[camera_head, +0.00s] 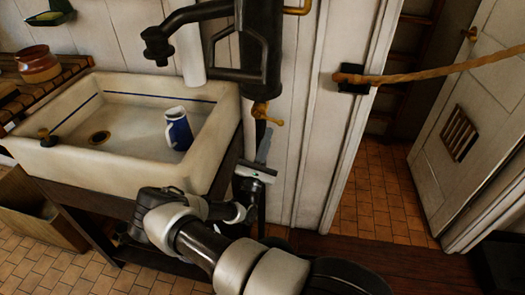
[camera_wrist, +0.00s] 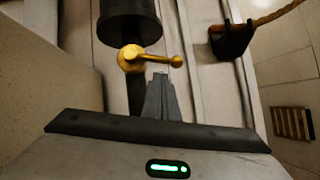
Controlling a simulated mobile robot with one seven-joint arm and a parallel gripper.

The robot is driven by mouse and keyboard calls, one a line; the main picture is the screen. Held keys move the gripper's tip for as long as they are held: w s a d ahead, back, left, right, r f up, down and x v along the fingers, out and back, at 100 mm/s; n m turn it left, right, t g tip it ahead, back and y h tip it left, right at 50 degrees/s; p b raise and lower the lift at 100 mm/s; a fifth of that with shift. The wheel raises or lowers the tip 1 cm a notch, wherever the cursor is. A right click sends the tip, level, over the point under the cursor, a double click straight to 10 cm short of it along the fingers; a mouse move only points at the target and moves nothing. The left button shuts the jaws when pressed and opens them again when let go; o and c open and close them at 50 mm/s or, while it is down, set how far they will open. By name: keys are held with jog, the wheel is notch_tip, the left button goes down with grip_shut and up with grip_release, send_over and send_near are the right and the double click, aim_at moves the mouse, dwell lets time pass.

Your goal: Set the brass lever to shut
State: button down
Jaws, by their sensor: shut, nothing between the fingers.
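The brass lever (camera_head: 266,114) sits at the bottom of the dark upright pump body (camera_head: 261,60), right of the sink. In the wrist view the brass lever (camera_wrist: 148,60) has a round hub on the left and an arm pointing right to a knob, roughly level. My gripper (camera_head: 264,137) is just below the lever in the head view. In the wrist view my gripper (camera_wrist: 161,82) has its fingers together and empty, with the tips close under the lever's arm. I cannot tell whether they touch it.
The white sink (camera_head: 205,165) stands left of my arm, with a blue and white jug (camera_head: 179,130) in it. A rope (camera_head: 440,70) runs from a black bracket (camera_head: 352,79) across the doorway at right. A panelled door (camera_head: 460,130) stands open. The tiled floor there is clear.

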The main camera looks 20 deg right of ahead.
aim_at(275, 122)
jog(key=shift+d+r, duration=0.3)
jog(key=shift+r, duration=0.55)
jog(key=shift+s+d+r+p, duration=0.15)
jog(key=shift+d+r+p, duration=0.1)
jog(key=shift+r+p, duration=0.3)
jog(key=shift+s+d+r+p, duration=0.2)
jog(key=shift+r+p, duration=0.15)
jog(key=shift+p, duration=0.35)
jog(key=shift+f, duration=0.15)
